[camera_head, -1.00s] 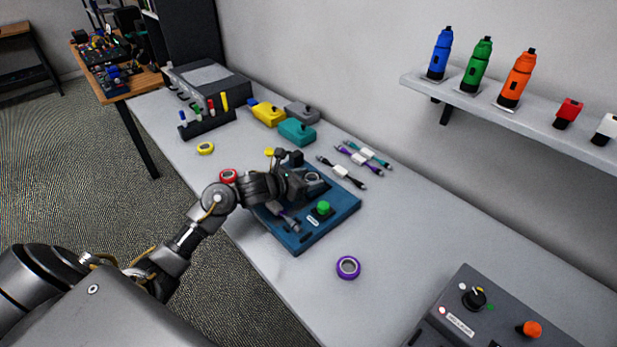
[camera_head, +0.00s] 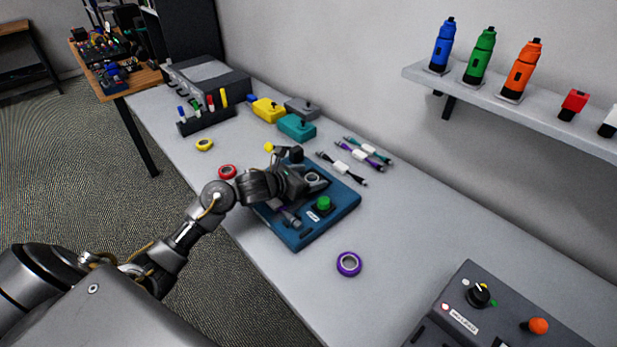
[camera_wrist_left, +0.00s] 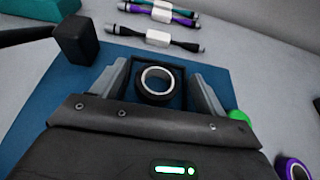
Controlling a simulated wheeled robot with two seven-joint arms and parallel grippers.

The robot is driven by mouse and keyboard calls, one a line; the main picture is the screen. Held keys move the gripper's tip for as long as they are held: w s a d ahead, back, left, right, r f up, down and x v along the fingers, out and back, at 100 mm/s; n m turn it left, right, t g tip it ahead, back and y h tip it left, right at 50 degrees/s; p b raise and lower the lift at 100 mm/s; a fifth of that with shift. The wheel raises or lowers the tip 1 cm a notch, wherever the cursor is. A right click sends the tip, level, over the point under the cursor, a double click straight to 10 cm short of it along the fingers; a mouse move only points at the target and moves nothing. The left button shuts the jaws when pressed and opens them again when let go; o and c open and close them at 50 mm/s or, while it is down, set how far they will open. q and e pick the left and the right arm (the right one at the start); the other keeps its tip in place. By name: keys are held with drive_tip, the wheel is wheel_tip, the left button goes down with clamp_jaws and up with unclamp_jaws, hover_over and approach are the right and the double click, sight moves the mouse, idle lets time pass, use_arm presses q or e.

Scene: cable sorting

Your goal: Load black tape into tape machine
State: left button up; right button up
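The black tape (camera_wrist_left: 160,83) is a dark ring with a pale inner core. In the left wrist view it sits at a dark square holder on the blue tape machine (camera_wrist_left: 225,82). The machine also shows in the head view as a blue board (camera_head: 335,222) with a green button (camera_head: 323,203). My left gripper (camera_head: 310,181) is low over the machine. Its two fingers (camera_wrist_left: 160,88) stand on either side of the tape, with visible gaps to it, so it is open. The tape's underside is hidden. My right gripper is not in view.
A purple tape (camera_head: 349,263) lies in front of the machine; red (camera_head: 227,172) and yellow (camera_head: 204,145) tapes lie to the left. Several cables (camera_head: 355,160) lie behind. A grey control box (camera_head: 455,300) stands front right. Table is clear around the purple tape.

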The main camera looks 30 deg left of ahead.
use_arm(q)
drive_tip(key=shift+r+p, duration=0.4)
drive_tip(key=shift+p, duration=0.1)
drive_tip(key=shift+r+p, duration=0.4)
drive_tip(key=shift+p, duration=0.15)
drive_tip(key=v, duration=0.3)
drive_tip(key=b+v, duration=0.1)
drive_tip(key=v, duration=0.3)
drive_tip(key=b+v, duration=0.1)
drive_tip(key=v, duration=0.3)
drive_tip(key=shift+f, duration=0.3)
drive_tip(key=shift+s+a+r, duration=0.2)
drive_tip(key=shift+s+r, duration=0.1)
drive_tip(key=shift+s, duration=0.2)
